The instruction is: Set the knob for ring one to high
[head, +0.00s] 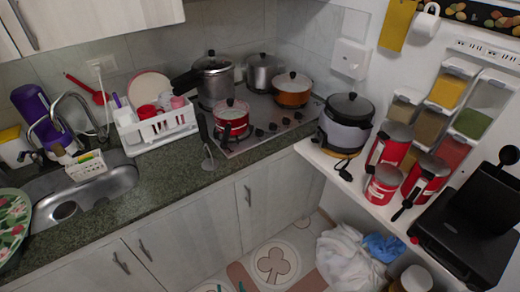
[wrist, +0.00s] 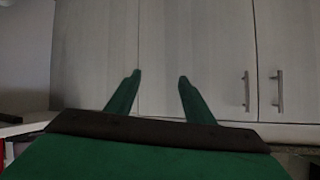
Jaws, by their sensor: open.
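The stove (head: 265,112) sits in the counter at the back, with several small dark knobs (head: 272,127) in a row along its front edge. I cannot tell which knob belongs to ring one, nor how any knob is set. My gripper (wrist: 159,76) shows in the wrist view with its two green fingers apart and nothing between them. Pale cabinet doors (wrist: 205,60) with two metal handles fill the view beyond it. No knob shows in the wrist view. I cannot make out my gripper in the head view.
A red pot (head: 231,120), a pressure cooker (head: 212,80), a steel pot (head: 264,71) and an orange pot (head: 292,90) stand on the stove. A rice cooker (head: 345,125) stands on the right shelf.

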